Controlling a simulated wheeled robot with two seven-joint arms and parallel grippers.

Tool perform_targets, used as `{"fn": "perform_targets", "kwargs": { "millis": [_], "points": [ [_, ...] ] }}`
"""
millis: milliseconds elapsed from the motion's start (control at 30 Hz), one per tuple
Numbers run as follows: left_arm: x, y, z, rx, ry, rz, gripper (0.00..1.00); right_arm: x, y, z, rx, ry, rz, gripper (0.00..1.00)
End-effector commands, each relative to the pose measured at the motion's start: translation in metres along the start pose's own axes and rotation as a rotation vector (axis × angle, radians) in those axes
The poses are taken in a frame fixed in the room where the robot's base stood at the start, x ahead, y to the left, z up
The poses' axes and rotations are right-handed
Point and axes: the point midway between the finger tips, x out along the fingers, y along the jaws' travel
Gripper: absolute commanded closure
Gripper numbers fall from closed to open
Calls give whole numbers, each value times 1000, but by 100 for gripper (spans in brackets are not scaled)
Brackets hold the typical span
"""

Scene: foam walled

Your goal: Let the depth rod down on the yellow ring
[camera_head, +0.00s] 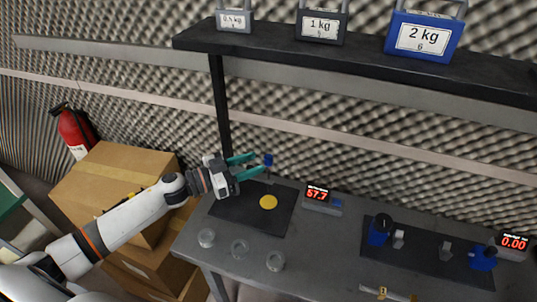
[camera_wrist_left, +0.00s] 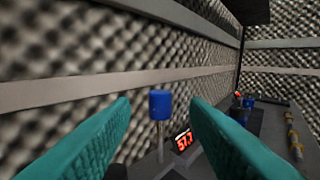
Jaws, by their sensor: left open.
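The depth rod shows as a blue knob (camera_head: 268,160) over the far part of a dark mat. In the left wrist view the blue knob (camera_wrist_left: 160,104) tops a thin pale upright stem. The yellow ring (camera_head: 268,202) shows as a flat yellow disc on the mat, below and in front of the knob. My left gripper (camera_head: 260,162) has its two green fingers apart and nothing between them that I can see gripped. The knob appears at or just beyond its fingertips; in the left wrist view it lies in the gap between them. My right gripper is out of view.
A display (camera_head: 317,193) reading 57.7 stands right of the dark mat (camera_head: 232,215). Clear round pieces (camera_head: 240,248) line the table's front. Another display (camera_head: 513,242) reads 0.00. A shelf (camera_head: 290,52) with weights hangs above. Cardboard boxes (camera_head: 115,185) stand left.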

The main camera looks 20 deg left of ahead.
Motion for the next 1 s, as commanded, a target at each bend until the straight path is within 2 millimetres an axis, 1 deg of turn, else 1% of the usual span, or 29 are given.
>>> {"fn": "perform_targets", "kwargs": {
  "millis": [33, 100, 200, 300, 433, 700, 767, 900, 933, 1000],
  "points": [
    [11, 1, 4, -3, -4, 2, 58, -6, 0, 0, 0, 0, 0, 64],
    [24, 1, 4, -2, -4, 2, 58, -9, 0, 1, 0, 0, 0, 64],
    [39, 1, 2, -2, -3, 3, 58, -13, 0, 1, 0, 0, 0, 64],
    [49, 1, 1, -3, -1, 3, 58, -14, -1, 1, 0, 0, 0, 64],
    [55, 0, 0, -1, -1, 2, 58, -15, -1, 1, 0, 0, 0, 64],
    [56, 0, -1, -1, 1, 2, 58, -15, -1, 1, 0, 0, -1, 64],
    [56, 0, -1, -1, 0, 2, 66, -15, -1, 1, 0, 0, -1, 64],
    [56, 0, 0, -1, 0, 2, 89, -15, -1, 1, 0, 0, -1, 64],
    [56, 0, 0, -1, 0, 2, 92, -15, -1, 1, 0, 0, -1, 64],
    [56, 0, 0, -1, 0, 2, 92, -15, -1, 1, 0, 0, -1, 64]
  ]
}}
